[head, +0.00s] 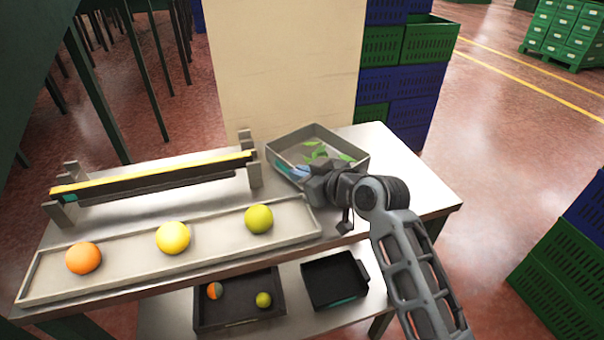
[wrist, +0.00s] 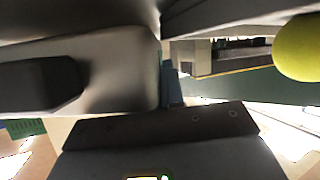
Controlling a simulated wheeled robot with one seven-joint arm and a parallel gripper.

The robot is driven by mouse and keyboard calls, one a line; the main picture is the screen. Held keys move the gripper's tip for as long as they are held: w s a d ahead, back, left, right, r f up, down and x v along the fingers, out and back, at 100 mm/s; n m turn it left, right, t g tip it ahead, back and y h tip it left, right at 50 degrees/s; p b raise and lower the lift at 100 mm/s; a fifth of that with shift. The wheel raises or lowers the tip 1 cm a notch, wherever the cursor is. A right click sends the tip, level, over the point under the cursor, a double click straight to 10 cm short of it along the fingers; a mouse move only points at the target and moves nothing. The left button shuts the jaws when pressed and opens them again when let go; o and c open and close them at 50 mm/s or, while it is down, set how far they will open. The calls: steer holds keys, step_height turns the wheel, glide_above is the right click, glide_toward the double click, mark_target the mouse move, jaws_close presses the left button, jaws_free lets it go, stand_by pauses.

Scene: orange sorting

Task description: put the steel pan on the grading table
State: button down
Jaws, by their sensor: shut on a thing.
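The steel pan (head: 279,165), a shallow grey tray with green leaves (head: 318,153) and something bluish inside, is at the back right of the grading table (head: 405,178) in the head view. It looks level; I cannot tell whether its base touches the tabletop. My gripper (head: 314,184) is at the pan's near side, shut on its near wall, with the fingertips mostly hidden. In the wrist view, large grey surfaces fill much of the picture close up, and the grip itself is not clear.
A long tray (head: 125,252) along the front holds an orange, a yellow and a green fruit (head: 259,219). A yellow-topped rail (head: 155,178) stands behind it. Dark bins (head: 335,280) sit on the lower shelf. A pale panel (head: 290,60) and stacked crates (head: 392,90) stand behind.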

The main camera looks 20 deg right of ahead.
steer(key=shift+f+b, duration=0.35)
steer(key=shift+f, duration=0.15)
steer(key=c, duration=1.2)
jaws_free()
steer(key=shift+s+f, duration=0.1)
steer(key=shift+f, duration=0.15)
steer(key=shift+c, duration=0.2)
steer(key=shift+r+p, duration=0.45)
steer(key=shift+p, duration=0.05)
steer(key=shift+s+r, duration=0.15)
steer(key=shift+r, duration=0.05)
steer(key=b+v, duration=0.1)
steer(key=v, duration=1)
steer(key=shift+s+d+r, duration=0.2)
steer(key=shift+r, duration=0.15)
steer(key=shift+f, duration=0.1)
